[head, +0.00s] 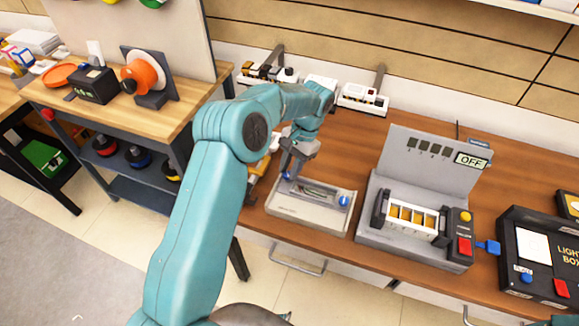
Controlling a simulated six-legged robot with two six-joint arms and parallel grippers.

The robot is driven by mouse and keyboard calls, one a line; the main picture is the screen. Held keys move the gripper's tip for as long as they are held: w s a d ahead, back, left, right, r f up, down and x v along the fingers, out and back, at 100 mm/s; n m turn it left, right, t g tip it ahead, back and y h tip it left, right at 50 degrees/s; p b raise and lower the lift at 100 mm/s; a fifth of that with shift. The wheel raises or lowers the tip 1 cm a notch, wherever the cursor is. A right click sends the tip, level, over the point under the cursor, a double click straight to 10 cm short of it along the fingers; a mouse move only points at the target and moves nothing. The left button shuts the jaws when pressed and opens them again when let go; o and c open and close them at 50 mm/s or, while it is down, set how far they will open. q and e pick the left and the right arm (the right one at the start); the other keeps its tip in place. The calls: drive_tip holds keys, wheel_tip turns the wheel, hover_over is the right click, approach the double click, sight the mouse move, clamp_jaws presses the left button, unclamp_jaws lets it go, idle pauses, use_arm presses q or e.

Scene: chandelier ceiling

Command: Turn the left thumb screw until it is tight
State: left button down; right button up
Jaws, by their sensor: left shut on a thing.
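A light grey tray-like fixture (308,214) sits on the wooden bench, with a small elongated piece (318,192) in its recess. The left thumb screw (287,176), blue, is at the fixture's left end, mostly hidden by my gripper. The right thumb screw (344,201), also blue, stands uncovered at the right end. My left gripper (289,170) points down over the left screw and is shut on it. How far the screw is turned cannot be seen. My right gripper is out of view.
A grey device with an "OFF" panel (435,160) stands right of the fixture, and a black light box (540,255) beyond it. White racks (362,99) stand along the wall. A side bench (130,110) at left holds an orange spool (143,76).

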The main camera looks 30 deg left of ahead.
use_arm(q)
drive_tip(key=shift+r+m+y, duration=0.1)
drive_tip(key=shift+m+y, duration=0.2)
drive_tip(key=shift+m, duration=0.7)
drive_tip(key=shift+d, duration=0.1)
drive_tip(key=c, duration=0.9)
unclamp_jaws()
drive_tip(key=shift+s+p+v, duration=0.1)
drive_tip(key=shift+p+v, duration=0.9)
drive_tip(key=shift+v, duration=3.05)
drive_tip(key=shift+s+p+v, duration=0.15)
drive_tip(key=shift+p+v, duration=0.8)
drive_tip(key=shift+v, duration=3.1)
drive_tip(key=shift+d, duration=0.15)
